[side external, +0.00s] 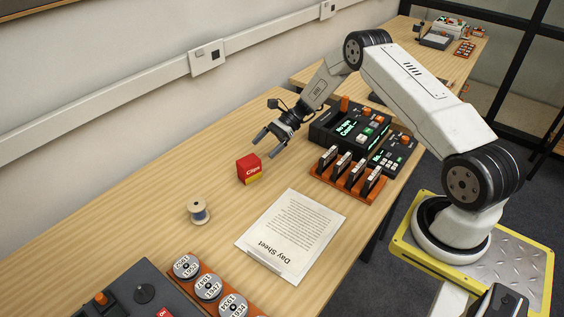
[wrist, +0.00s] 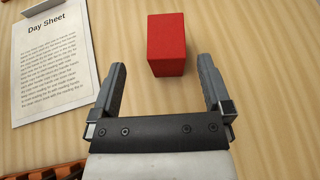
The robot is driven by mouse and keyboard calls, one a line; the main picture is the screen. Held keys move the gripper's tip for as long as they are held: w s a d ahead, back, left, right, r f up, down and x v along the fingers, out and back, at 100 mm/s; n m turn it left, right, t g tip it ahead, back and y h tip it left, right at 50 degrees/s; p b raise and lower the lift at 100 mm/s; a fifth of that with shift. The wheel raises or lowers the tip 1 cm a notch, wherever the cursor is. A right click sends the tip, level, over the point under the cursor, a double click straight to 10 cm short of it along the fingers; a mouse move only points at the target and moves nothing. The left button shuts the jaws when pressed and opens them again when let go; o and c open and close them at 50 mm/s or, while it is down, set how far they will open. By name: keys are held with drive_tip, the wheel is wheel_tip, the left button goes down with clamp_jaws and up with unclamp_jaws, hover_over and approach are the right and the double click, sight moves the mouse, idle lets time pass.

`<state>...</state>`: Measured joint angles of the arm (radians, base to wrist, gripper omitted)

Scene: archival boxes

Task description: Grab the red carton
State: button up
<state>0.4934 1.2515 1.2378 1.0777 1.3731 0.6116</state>
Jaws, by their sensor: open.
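The red carton (side external: 249,168) is a small box with a yellow lower band and a printed label, standing on the wooden table. In the wrist view the red carton (wrist: 167,44) shows its plain red faces just beyond the fingertips, roughly centred between them. My gripper (side external: 262,145) is open and empty, above the table and close to the carton on its upper right side in the side view. In the wrist view my gripper (wrist: 163,75) has its two fingers spread wider than the carton. The carton appears apart from both fingers.
A thread spool (side external: 199,212) stands left of the carton. A Day Sheet page (side external: 292,232) lies in front. An orange rack (side external: 345,184) of cards and black consoles (side external: 347,128) stand to the right. Labelled round tins (side external: 208,286) sit at the front left. Table around the carton is clear.

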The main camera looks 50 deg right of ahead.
sight(252, 159)
drive_tip(key=shift+w+d+f+m+t+y, duration=0.25)
drive_tip(key=shift+d+f+m+t+y, duration=0.05)
drive_tip(key=shift+d, duration=0.15)
drive_tip(key=shift+a, duration=0.1)
drive_tip(key=shift+x, duration=3.85)
drive_tip(key=shift+s+f, duration=0.1)
drive_tip(key=c, duration=1.3)
